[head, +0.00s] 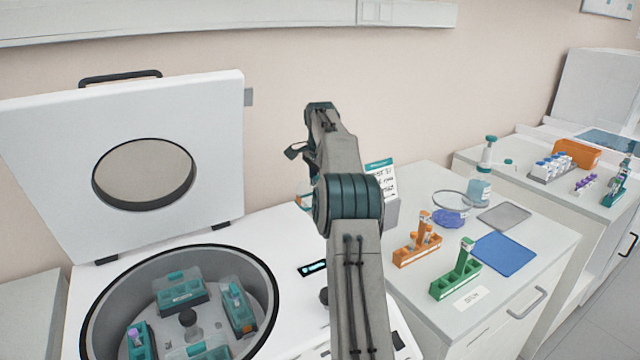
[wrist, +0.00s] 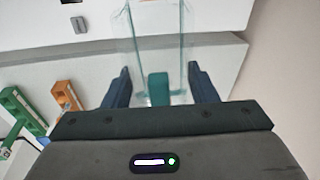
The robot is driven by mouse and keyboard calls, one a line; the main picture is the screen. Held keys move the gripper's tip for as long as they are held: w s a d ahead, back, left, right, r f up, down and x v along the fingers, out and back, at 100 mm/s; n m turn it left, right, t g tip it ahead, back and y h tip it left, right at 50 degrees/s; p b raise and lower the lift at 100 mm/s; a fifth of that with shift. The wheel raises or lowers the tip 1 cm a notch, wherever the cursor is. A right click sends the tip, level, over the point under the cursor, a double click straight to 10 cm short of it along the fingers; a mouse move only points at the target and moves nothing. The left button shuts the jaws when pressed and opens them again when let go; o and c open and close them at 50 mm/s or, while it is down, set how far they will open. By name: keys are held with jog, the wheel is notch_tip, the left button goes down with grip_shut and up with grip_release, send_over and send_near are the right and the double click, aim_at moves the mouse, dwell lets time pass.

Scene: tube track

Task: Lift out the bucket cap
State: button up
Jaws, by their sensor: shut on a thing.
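My gripper (wrist: 160,88) is shut on the teal knob (wrist: 158,86) of a clear bucket cap (wrist: 158,45) with teal edges. The cap extends beyond the fingers in the wrist view. In the head view my arm hides most of the gripper and cap. The open centrifuge (head: 103,293) stands at the left, with several teal buckets in its bowl. The rear bucket (head: 180,297) has a teal knob on top. The right bucket (head: 238,312) and the left bucket (head: 140,343) show tubes. The front bucket is partly cut off by the frame.
The raised centrifuge lid (head: 60,170) stands behind the bowl. A sign (head: 382,180) stands beside my arm.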

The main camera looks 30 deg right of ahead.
jog(key=shift+r+p, duration=2.2)
jog(key=shift+r, duration=0.05)
jog(key=shift+f, duration=0.1)
